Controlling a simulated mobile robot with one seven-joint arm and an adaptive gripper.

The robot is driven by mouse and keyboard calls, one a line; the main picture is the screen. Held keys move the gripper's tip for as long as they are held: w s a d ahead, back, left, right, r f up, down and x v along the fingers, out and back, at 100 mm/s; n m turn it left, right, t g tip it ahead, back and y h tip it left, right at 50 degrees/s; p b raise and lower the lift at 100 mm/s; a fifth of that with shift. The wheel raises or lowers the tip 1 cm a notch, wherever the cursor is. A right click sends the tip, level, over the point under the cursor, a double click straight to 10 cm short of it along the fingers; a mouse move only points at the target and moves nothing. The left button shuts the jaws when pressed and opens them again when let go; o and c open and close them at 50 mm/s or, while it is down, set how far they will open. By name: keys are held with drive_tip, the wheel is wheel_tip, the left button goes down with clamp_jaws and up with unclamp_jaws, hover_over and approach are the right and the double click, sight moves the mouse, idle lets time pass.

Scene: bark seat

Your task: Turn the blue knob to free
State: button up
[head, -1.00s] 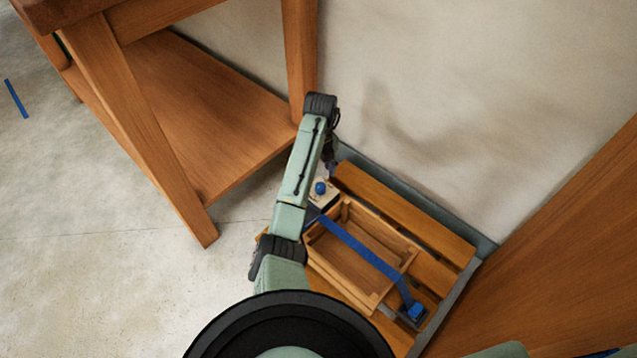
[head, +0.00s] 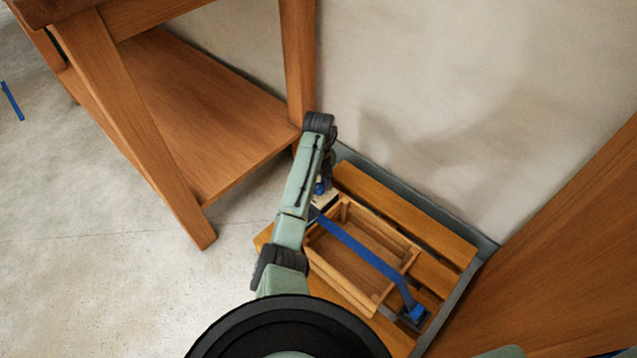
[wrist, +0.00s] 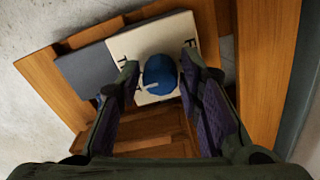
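The blue knob (wrist: 160,75) is round with a pale pointer mark and sits on a cream block (wrist: 126,46) with dark letters, partly covered. In the head view the knob (head: 319,188) is mostly hidden behind my arm, and the block (head: 325,200) shows just below it. My gripper (wrist: 160,76) is open in the wrist view, with one finger on each side of the knob. The right finger is close to the knob; I cannot tell whether it touches. In the head view the fingers are hidden by my arm.
A wooden crate (head: 385,297) with a blue strap (head: 360,250) across it stands on a slatted wooden seat (head: 440,228), beside the block. A blue buckle (head: 416,312) lies at the strap's lower end. A wooden table leg (head: 299,70) and the wall (head: 450,90) are close behind.

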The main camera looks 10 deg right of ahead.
clamp_jaws()
